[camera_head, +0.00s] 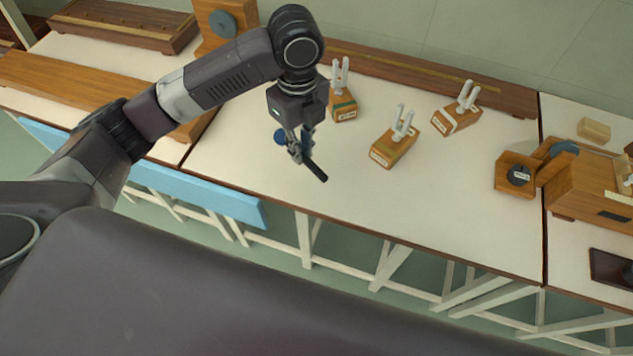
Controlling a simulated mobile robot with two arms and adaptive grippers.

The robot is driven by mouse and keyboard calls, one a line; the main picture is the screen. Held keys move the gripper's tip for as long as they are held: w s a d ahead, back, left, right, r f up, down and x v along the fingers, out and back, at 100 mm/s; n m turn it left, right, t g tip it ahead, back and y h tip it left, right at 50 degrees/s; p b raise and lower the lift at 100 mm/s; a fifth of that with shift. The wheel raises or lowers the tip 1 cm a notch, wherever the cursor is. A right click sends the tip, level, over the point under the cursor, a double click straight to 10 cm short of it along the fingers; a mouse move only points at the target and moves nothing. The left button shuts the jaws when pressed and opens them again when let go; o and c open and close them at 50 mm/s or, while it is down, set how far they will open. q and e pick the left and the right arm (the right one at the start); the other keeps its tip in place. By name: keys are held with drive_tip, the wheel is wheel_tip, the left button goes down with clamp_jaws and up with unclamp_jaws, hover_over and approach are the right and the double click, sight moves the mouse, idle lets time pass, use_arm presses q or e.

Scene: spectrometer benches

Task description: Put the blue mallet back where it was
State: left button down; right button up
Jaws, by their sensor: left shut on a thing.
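My left gripper (297,153) points down over the white bench top and is shut on the blue mallet. The blue mallet shows as a small blue head (279,136) left of the fingers and a dark handle (316,172) sticking out to the lower right. The fingers hide the part between. I cannot tell whether the mallet touches the bench. Three wooden blocks with white upright prongs stand to the right: one close to the gripper (343,106), one in front (394,151) and one farther right (456,120). Their prongs look empty. My right gripper is not in view.
A long wooden rail (420,78) runs along the bench's back edge. A wooden mount with a dark disc (516,177) stands at the right, near a larger wooden instrument (593,190). A light blue board (200,194) runs along the front left. The bench's front middle (400,205) is clear.

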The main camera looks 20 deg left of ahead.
use_arm(q)
drive_tip(key=w+d+r+m+b, duration=0.1)
drive_tip(key=w+r+m+b, duration=0.2)
drive_tip(key=m, duration=0.6)
drive_tip(key=m+p, duration=0.1)
drive_tip(key=m, duration=0.2)
hover_over(316, 181)
wheel_tip(316, 181, down, 14)
drive_tip(key=shift+f, duration=0.1)
wheel_tip(316, 181, down, 5)
drive_tip(key=shift+p, duration=0.3)
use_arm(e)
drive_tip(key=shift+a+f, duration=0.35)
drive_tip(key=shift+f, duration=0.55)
use_arm(q)
drive_tip(key=c, duration=2.5)
unclamp_jaws()
drive_tip(key=shift+f, duration=0.15)
drive_tip(key=o, duration=0.5)
